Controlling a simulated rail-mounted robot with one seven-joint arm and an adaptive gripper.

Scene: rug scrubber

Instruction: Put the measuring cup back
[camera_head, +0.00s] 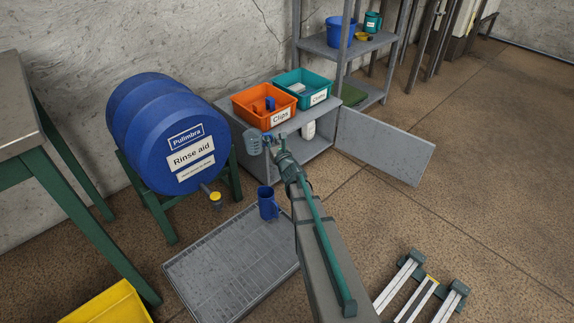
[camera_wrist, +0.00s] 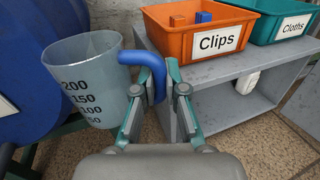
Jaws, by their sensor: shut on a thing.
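The measuring cup (camera_wrist: 88,80) is see-through grey with dark marks up to 200 and a blue handle. My gripper (camera_wrist: 158,88) is shut on the handle, and the cup hangs upright on the left of the fingers. In the head view the cup (camera_head: 252,144) is in the air between the blue barrel and the low grey cabinet (camera_head: 324,146), in front of the orange Clips bin (camera_head: 250,113). My gripper (camera_head: 272,147) is to its right. The cabinet stands open, its door (camera_head: 385,148) swung out to the right.
A teal Cloths bin (camera_head: 316,82) stands beside the Clips bin on the cabinet. A white bottle (camera_head: 309,130) is inside. A blue barrel (camera_head: 150,130) with a yellow-ended tap rests on a green stand. Shelves (camera_head: 350,45) are behind.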

